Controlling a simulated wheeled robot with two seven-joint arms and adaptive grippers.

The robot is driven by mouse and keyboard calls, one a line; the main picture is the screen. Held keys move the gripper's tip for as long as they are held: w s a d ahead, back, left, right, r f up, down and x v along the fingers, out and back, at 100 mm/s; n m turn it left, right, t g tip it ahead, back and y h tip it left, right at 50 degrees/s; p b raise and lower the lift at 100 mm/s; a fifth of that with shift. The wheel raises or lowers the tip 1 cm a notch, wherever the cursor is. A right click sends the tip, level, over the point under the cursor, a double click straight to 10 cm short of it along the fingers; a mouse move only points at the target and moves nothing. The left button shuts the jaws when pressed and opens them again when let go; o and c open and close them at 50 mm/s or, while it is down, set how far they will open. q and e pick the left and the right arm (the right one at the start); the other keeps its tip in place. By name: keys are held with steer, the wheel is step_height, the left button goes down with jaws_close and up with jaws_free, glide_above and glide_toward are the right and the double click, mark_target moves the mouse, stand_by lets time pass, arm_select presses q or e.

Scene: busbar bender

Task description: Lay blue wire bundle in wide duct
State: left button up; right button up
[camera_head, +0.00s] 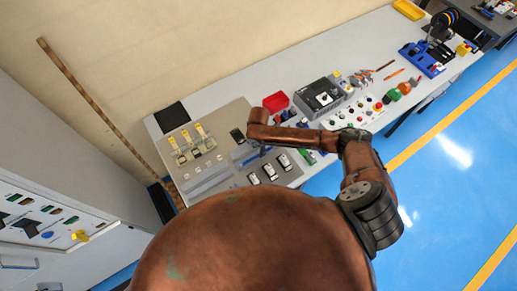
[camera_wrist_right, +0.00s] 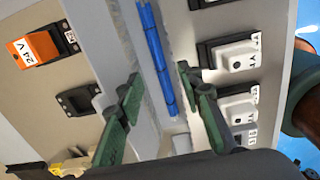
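The blue wire bundle (camera_wrist_right: 158,60) runs lengthwise through the right wrist view, with dark bands around it. It appears to lie between the pale walls of a long grey duct (camera_wrist_right: 131,42); how deep it sits I cannot tell. My right gripper (camera_wrist_right: 159,86) is open above it. One green finger is on each side of the bundle, with visible gaps to it. In the head view my right arm reaches over the panel (camera_head: 222,127), and the gripper itself is small and mostly hidden. My left gripper is not in view.
White switch modules (camera_wrist_right: 238,58) line the right side of the duct. An orange 24 V module (camera_wrist_right: 35,49) and a black socket (camera_wrist_right: 77,101) are on the left. A red bin (camera_head: 276,102) and a dark grey device (camera_head: 320,97) stand beside the panel on the bench.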

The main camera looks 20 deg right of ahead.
step_height(320, 180, up, 12)
stand_by(0.6)
steer(key=shift+s, duration=0.1)
stand_by(0.5)
